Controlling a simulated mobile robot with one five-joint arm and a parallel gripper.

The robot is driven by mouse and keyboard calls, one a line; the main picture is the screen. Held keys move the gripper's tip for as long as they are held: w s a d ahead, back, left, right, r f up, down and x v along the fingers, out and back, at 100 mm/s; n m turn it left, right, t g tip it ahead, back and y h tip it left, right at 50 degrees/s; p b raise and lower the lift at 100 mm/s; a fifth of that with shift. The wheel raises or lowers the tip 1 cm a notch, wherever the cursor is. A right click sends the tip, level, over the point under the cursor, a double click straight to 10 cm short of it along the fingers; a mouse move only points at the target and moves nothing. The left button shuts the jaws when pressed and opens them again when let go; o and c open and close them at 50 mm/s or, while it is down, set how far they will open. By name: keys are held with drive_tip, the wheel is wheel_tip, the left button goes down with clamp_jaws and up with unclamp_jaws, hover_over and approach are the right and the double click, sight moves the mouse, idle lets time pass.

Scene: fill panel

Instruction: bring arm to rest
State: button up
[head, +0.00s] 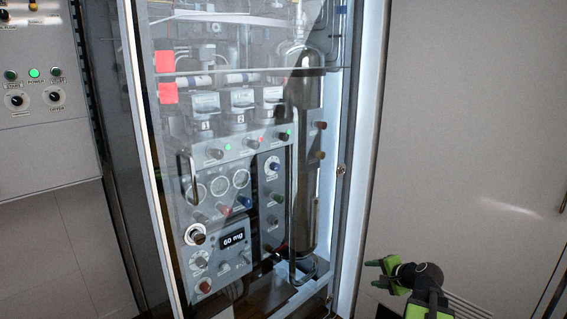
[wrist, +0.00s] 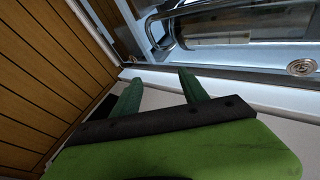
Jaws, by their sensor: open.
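My gripper (head: 374,273) is at the lower right of the head view, in front of the pale wall to the right of the cabinet. Its green fingers point left and stand apart with nothing between them. In the wrist view my gripper (wrist: 162,90) shows two dark green fingertips spread apart and empty. They point towards the cabinet's frame, and no contact with it can be seen.
A glass-fronted cabinet (head: 222,150) with gauges, knobs and a display reading "60 mg" fills the middle. A metal cylinder (head: 303,170) stands inside. A control panel (head: 35,130) is at the left. A wood-slatted surface (wrist: 50,70) shows in the wrist view.

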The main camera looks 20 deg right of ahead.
drive_tip(key=w+a+f+n+g+y, duration=0.1)
drive_tip(key=w+a+f+n+g, duration=0.15)
drive_tip(key=a, duration=0.55)
drive_tip(key=w+a+f+n+g+y, duration=0.1)
drive_tip(key=a+f+n, duration=0.15)
drive_tip(key=a, duration=0.45)
drive_tip(key=s+a+f+n+g+h, duration=0.15)
drive_tip(key=a+n, duration=0.25)
drive_tip(key=a, duration=0.4)
drive_tip(key=s+a+f+n+g, duration=0.1)
drive_tip(key=s+a+n+g, duration=0.25)
drive_tip(key=a, duration=0.45)
drive_tip(key=s+a+f+n+g+h, duration=0.15)
drive_tip(key=a+n, duration=0.25)
drive_tip(key=a, duration=0.4)
wheel_tip(320, 180, up, 20)
drive_tip(key=p, duration=2)
drive_tip(key=shift+a+r+g+y+p, duration=0.2)
drive_tip(key=shift+a+g+y+p, duration=0.1)
drive_tip(key=shift+p, duration=0.1)
